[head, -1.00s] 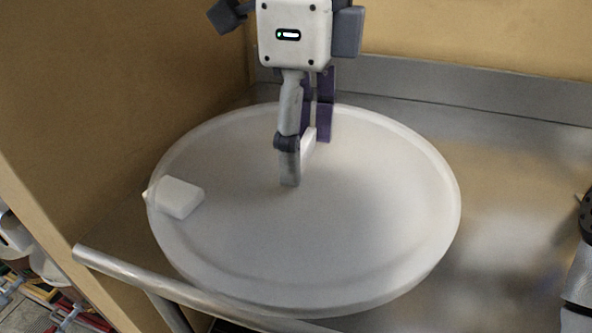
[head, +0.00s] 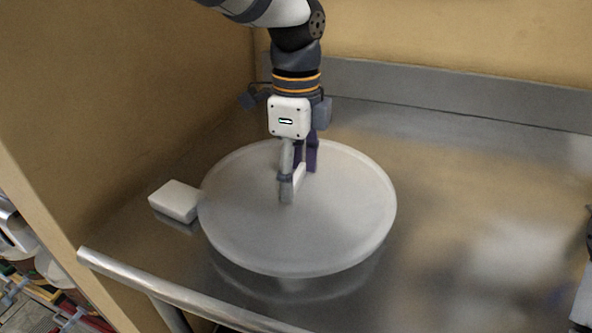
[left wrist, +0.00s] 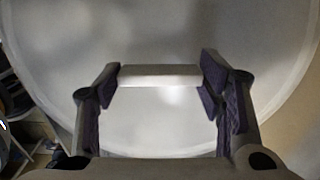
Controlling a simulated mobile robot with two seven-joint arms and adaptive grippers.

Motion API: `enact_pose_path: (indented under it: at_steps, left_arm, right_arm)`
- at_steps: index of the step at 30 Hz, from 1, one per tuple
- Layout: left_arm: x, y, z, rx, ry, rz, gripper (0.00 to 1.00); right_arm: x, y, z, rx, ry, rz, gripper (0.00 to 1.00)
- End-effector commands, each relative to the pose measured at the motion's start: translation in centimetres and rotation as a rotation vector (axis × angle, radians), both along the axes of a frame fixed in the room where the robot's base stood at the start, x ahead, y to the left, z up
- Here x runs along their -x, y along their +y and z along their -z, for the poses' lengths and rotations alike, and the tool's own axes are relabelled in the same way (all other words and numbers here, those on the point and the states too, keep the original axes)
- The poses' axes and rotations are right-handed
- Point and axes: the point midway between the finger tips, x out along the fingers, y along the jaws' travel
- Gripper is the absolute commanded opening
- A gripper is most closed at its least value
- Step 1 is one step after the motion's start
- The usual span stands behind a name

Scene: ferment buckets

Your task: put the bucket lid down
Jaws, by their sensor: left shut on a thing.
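The bucket lid (head: 335,225) is a round, pale, translucent disc with a raised rim, held level over the steel counter. A reflection shows below its front edge, so it seems a little above the surface; the exact gap is hard to tell. My left gripper (head: 299,177) points down at the lid's middle and is shut on its white bar handle. In the left wrist view the handle (left wrist: 160,75) lies between the two purple-padded fingers, and the lid (left wrist: 270,45) fills most of the background.
A small white block (head: 174,201) lies on the counter (head: 460,200), close by the lid's left edge. A tan wall panel (head: 110,110) stands on the left and a metal rail (head: 180,293) runs along the front.

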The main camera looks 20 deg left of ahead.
Motion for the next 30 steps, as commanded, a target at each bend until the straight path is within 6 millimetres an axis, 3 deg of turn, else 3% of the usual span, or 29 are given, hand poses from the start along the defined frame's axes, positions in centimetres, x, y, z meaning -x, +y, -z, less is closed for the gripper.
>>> enact_pose_path:
  at_steps: [11,12,15,25,27,30]
  left_arm:
    - [0.0,0.0,1.0,0.0,-0.001,0.0,0.24]
    - [0.0,0.0,1.1,0.0,0.0,0.0,0.64]
    - [0.0,0.0,1.1,0.0,0.0,0.0,0.82]
    - [0.0,0.0,0.8,0.0,0.0,0.0,0.82]
    - [0.0,0.0,-0.1,0.001,0.0,0.0,0.82]
    - [0.0,-0.1,-3.3,0.002,-0.011,0.0,0.82]
  right_arm:
    - [-0.1,0.0,-0.1,0.0,-0.005,0.0,0.4]
    - [-0.1,0.0,-0.1,0.0,-0.005,0.0,0.4]
    - [-0.1,0.0,-0.1,0.0,-0.004,0.0,0.4]
    - [0.0,0.0,0.0,0.0,-0.002,0.0,0.4]
    - [0.1,0.0,0.1,0.0,0.003,0.0,0.4]
    - [-0.7,0.0,-0.6,0.0,-0.027,0.0,0.4]
